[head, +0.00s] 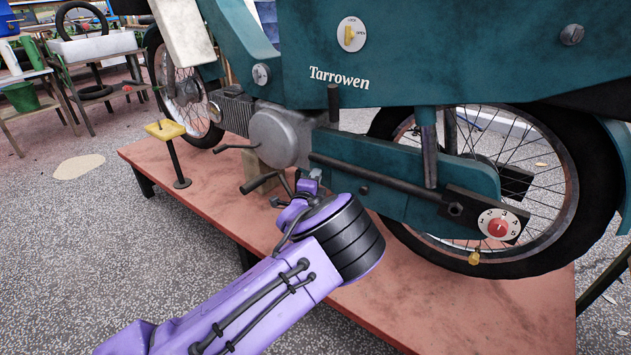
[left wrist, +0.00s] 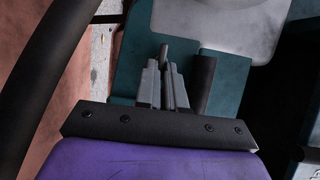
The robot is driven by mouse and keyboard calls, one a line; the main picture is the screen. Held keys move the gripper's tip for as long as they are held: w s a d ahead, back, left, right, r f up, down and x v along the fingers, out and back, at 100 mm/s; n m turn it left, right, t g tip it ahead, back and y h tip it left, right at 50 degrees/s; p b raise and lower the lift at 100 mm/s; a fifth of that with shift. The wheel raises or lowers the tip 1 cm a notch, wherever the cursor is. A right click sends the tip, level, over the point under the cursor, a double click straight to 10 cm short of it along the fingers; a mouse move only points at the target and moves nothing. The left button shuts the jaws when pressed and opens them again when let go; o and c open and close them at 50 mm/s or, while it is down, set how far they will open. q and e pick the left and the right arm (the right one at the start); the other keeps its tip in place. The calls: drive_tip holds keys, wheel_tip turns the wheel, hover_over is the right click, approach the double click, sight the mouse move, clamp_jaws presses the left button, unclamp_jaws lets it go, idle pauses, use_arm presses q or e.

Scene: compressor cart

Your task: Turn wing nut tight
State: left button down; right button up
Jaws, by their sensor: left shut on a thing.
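My left gripper (head: 309,184) reaches in beside the engine's lower right, next to the teal cover of the motorbike (head: 440,50). In the left wrist view, its two grey fingers (left wrist: 165,84) are closed on a small thin grey part (left wrist: 164,50), of which only the tip shows. I cannot tell for sure that this part is the wing nut; the fingers hide most of it. A small brass-coloured fitting (head: 474,258) hangs under the numbered dial (head: 499,225), apart from the gripper. My right gripper is not in view.
The bike stands on a reddish platform (head: 440,310). A yellow lever (head: 349,36) sits on a round plate on the teal panel. A dark stub (head: 333,103) rises above the gripper. The rear wheel (head: 560,160) is at the right. A yellow-topped stand (head: 165,130) is at the left.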

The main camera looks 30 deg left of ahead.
use_arm(q)
drive_tip(key=shift+f, duration=0.1)
idle(0.3)
drive_tip(key=c, duration=1.2)
unclamp_jaws()
drive_tip(key=shift+c, duration=0.2)
drive_tip(key=p+v, duration=0.3)
drive_tip(key=v, duration=0.6)
drive_tip(key=shift+s, duration=0.2)
drive_tip(key=shift+s+d, duration=0.25)
drive_tip(key=shift+s, duration=0.3)
